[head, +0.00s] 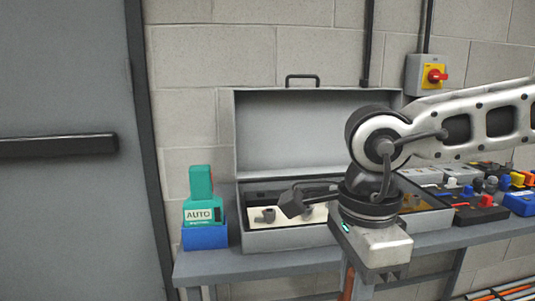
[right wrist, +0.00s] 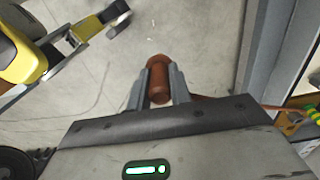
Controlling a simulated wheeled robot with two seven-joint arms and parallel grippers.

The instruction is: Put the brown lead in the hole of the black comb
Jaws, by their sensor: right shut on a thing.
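My right gripper (right wrist: 159,88) points down towards the floor in the right wrist view, shut on the brown plug end of the brown lead (right wrist: 159,80). The lead's thin brown cord runs off to the right there. In the head view my right gripper (head: 388,274) hangs in front of the bench's front edge, and a brown strip of the lead (head: 347,284) shows just left of it. I cannot make out for sure which dark part on the bench is the black comb; my right arm hides part of the bench. My left gripper is in neither view.
A grey open-lidded toolbox (head: 290,239) stands on the bench (head: 240,263). A green AUTO device (head: 201,200) sits in a blue holder to its left. Black, red and blue electrical parts (head: 480,210) crowd the right. A red and yellow switch (head: 432,76) is on the wall.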

